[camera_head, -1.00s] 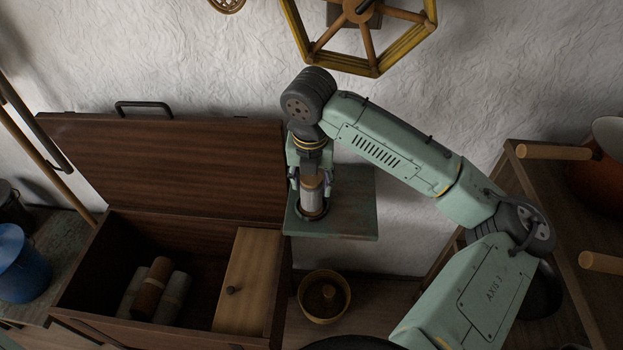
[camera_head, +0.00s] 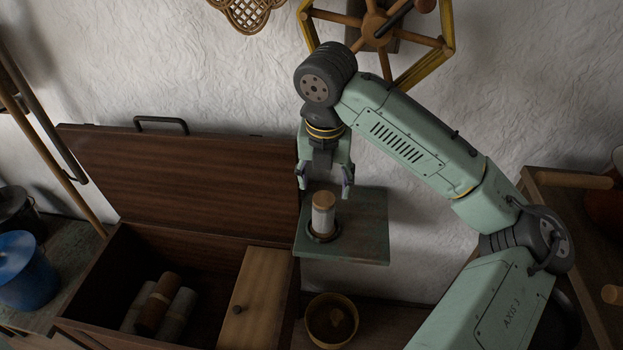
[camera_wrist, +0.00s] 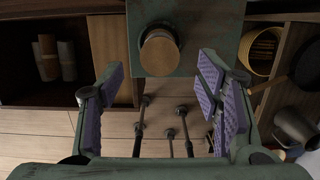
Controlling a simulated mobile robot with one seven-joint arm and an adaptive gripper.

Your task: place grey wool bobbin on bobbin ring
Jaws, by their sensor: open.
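The grey wool bobbin (camera_head: 323,215) stands upright on the dark bobbin ring (camera_head: 324,236), which sits on a small green shelf (camera_head: 365,225) against the wall. In the wrist view the bobbin's wooden top (camera_wrist: 159,52) shows beyond the fingers, and the green shelf (camera_wrist: 215,30) surrounds it. My gripper (camera_head: 325,187) is open and empty, above the bobbin and apart from it. In the wrist view its purple-padded fingers (camera_wrist: 165,105) are wide apart with nothing between them. The bobbin hides part of the ring.
An open wooden chest (camera_head: 130,255) left of the shelf holds several bobbins (camera_head: 160,305) and a lighter wooden lid panel (camera_head: 248,300). A yellowish bowl (camera_head: 331,320) stands below the shelf. A blue pot (camera_head: 25,270) is at far left. A yellow-framed wheel (camera_head: 375,28) hangs above.

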